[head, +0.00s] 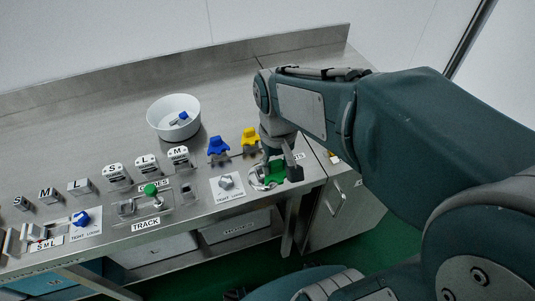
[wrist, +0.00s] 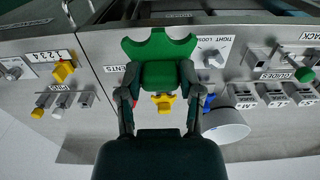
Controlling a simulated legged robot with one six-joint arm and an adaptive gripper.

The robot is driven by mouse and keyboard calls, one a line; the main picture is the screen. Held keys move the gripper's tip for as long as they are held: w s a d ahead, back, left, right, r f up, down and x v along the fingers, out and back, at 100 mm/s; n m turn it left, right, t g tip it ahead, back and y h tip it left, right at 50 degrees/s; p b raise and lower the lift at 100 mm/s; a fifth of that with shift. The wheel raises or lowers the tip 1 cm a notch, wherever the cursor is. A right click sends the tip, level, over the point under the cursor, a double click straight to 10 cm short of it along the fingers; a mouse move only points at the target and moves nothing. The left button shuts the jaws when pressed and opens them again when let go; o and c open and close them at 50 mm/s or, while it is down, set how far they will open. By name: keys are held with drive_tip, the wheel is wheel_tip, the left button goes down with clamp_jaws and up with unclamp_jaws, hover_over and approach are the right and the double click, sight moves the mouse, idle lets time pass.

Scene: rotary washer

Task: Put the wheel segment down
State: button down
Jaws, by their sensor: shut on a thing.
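The green wheel segment (wrist: 160,48) is between the fingers of my gripper (wrist: 160,76) in the wrist view, its curved, two-horned end pointing away from the palm. In the head view the green segment (head: 272,174) shows under my gripper (head: 276,166), over the front part of the steel worktop (head: 110,110). My gripper is shut on it. I cannot tell whether it touches the surface. A blue segment (head: 218,147) and a yellow segment (head: 250,138) stand in a row behind it. A label partly reading "ENTS" (wrist: 112,69) is beside the segment in the wrist view.
A tight/loose knob (head: 226,182) is just left of my gripper. Guide blocks (head: 147,165) and a green-knobbed track fixture (head: 151,191) lie farther left. The worktop's front edge is close.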

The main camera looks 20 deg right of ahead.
drive_tip(key=s+r, duration=0.2)
drive_tip(key=s, duration=0.3)
drive_tip(key=shift+s+r, duration=0.2)
drive_tip(key=shift+s, duration=0.1)
